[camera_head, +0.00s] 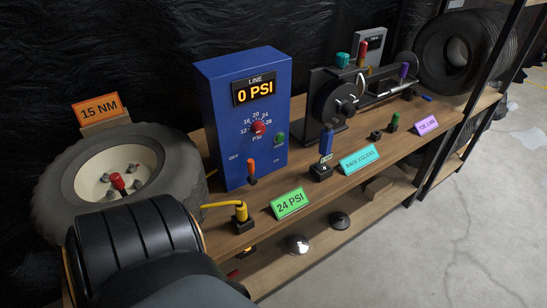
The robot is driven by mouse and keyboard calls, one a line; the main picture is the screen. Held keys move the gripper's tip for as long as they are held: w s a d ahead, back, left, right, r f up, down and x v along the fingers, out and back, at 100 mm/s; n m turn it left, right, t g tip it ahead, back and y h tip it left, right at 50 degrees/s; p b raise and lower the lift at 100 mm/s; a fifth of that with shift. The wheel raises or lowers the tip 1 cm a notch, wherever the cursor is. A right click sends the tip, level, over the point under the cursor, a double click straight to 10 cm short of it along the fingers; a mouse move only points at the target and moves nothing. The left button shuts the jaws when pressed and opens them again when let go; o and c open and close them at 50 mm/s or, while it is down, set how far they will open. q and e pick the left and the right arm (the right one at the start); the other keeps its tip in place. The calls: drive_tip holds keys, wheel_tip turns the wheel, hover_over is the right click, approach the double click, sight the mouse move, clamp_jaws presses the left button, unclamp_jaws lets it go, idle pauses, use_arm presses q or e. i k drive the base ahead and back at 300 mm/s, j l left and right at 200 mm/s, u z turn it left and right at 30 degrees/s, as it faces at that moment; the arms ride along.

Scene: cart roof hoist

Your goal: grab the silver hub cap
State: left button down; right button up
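The silver hub cap (298,244) looks like a small shiny dome. It lies on the lower shelf, below the green 24 PSI sign. A darker dome (340,220) lies on the same shelf to its right. Neither of my grippers is in view, so their distance from the hub cap and their state do not show. A large dark arm part of mine fills the lower left and hides part of the shelves there.
The wooden bench top (355,165) overhangs the lower shelf (345,243). On it are a blue gauge box (215,110), a yellow-hosed fitting (241,213) and a wheel (165,165). A small wooden block (378,188) is on the lower shelf. The right floor is open.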

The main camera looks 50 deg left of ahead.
sight(296, 244)
drive_tip(key=u, duration=1.35)
